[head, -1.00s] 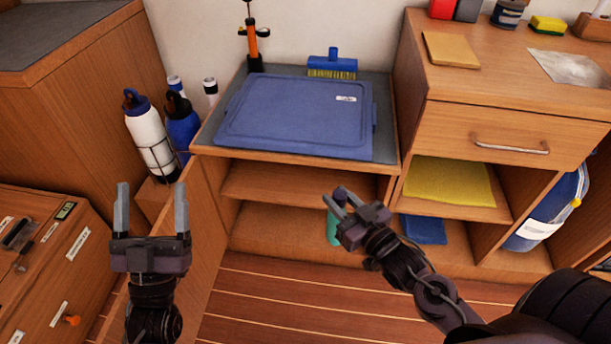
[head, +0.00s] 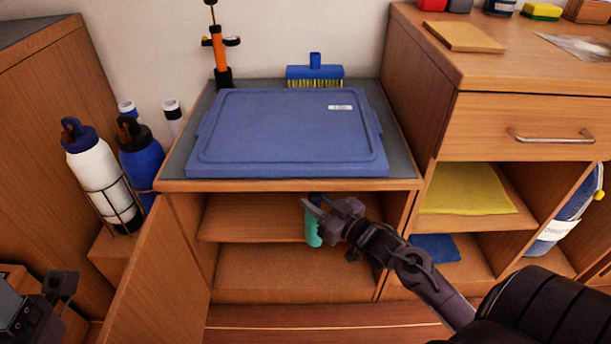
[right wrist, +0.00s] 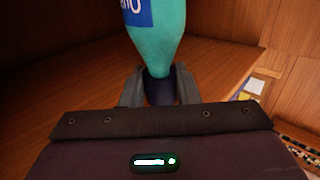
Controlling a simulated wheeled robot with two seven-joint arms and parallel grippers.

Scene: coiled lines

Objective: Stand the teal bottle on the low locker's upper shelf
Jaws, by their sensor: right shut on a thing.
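The teal bottle (head: 313,230) hangs upright from my right gripper (head: 312,205), which is shut on its dark cap. It is at the low locker's open front, in front of the upper shelf (head: 248,218). I cannot tell whether its base clears or touches the shelf. In the right wrist view the bottle (right wrist: 157,35) shows a blue label, and its dark cap sits between the fingers. A wooden shelf surface shows behind it. The low locker (head: 290,185) has its door (head: 160,275) swung open to the left. My left gripper (head: 45,300) is partly cut off at lower left, its jaws unclear.
A blue lid (head: 285,130) lies on the locker top, above the opening. The upper shelf looks bare left of the bottle, and the lower compartment (head: 290,270) looks empty. White (head: 100,185) and blue (head: 140,155) bottles stand left. A yellow cloth (head: 462,190) lies in the right-hand cabinet.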

